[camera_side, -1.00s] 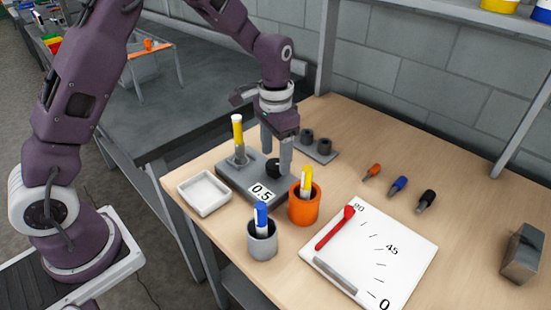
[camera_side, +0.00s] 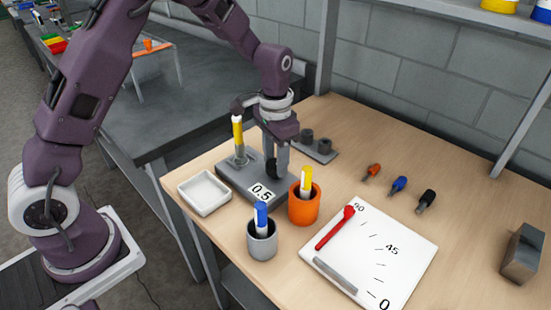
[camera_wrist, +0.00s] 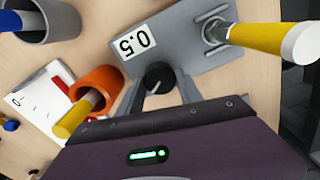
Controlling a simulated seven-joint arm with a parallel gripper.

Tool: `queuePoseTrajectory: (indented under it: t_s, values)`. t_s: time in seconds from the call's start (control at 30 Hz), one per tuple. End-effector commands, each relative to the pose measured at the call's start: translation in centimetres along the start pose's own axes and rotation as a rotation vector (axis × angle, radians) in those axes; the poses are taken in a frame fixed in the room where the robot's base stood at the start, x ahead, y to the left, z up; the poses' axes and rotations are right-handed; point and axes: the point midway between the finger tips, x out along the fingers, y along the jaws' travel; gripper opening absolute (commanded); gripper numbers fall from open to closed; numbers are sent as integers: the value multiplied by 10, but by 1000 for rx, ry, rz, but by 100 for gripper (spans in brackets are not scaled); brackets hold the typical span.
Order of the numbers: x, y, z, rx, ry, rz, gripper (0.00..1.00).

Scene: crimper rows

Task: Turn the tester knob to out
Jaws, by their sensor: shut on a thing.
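The tester (camera_side: 232,184) is a grey block on the wooden bench with a label reading 0.5 (camera_side: 262,191). A yellow tube with a white cap (camera_side: 238,132) stands upright at its far left end. The black round knob (camera_wrist: 158,76) shows on top of the tester in the wrist view, with a light mark on it. My gripper (camera_side: 276,160) is over the tester, and its fingers are shut on the knob, one on each side. In the side view the fingers hide most of the knob.
An orange cup (camera_side: 304,208) with a yellow marker stands close to the tester's right. A grey cup (camera_side: 262,243) with a blue marker and a white tray (camera_side: 204,193) are nearby. A white angle board (camera_side: 400,240) with a red pointer lies right. A dark two-post holder (camera_side: 318,148) is behind.

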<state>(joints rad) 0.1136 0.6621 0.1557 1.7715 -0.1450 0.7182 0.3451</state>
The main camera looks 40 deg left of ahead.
Motion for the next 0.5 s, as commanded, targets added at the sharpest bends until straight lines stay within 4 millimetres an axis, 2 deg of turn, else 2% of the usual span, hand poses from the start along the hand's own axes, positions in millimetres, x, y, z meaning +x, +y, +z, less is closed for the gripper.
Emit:
queuePoseTrajectory:
  t_s: [0.27, 0.5]
  values:
    - [0, 1, 0, -176, -1, 1, 2]
    - [0, 0, 0, -403, -2, 1, 2]
